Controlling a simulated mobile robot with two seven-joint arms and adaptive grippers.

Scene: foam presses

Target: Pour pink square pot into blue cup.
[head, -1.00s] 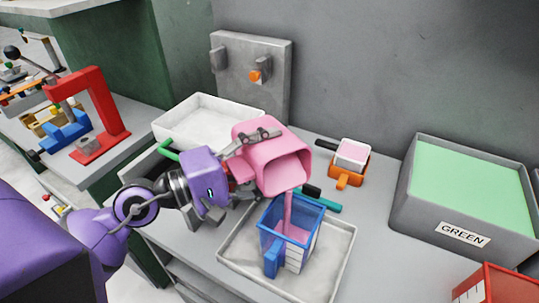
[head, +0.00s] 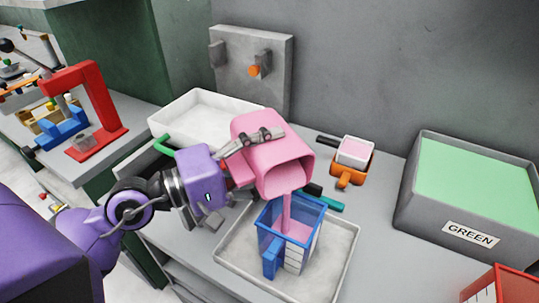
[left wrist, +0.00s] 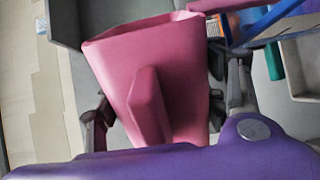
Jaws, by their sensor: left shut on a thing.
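The pink square pot (head: 270,142) is tilted in the head view, its mouth facing down and to the right. A pink stream (head: 287,205) runs from its lower lip into the blue cup (head: 270,243), where pink material shows inside. The cup stands upright on the light tray (head: 235,255), its handle toward me. My left gripper (head: 252,145) is shut on the pot and holds it above the cup, apart from it. In the left wrist view the pot (left wrist: 150,70) sits between the fingers. My right gripper is in neither view.
A grey bin of green material labelled GREEN (head: 470,230) stands at the right. An orange cup (head: 347,174) with a pink-and-white block is behind the blue cup. An empty white tray (head: 195,118) lies at the back left. A red press (head: 95,105) stands on the left bench.

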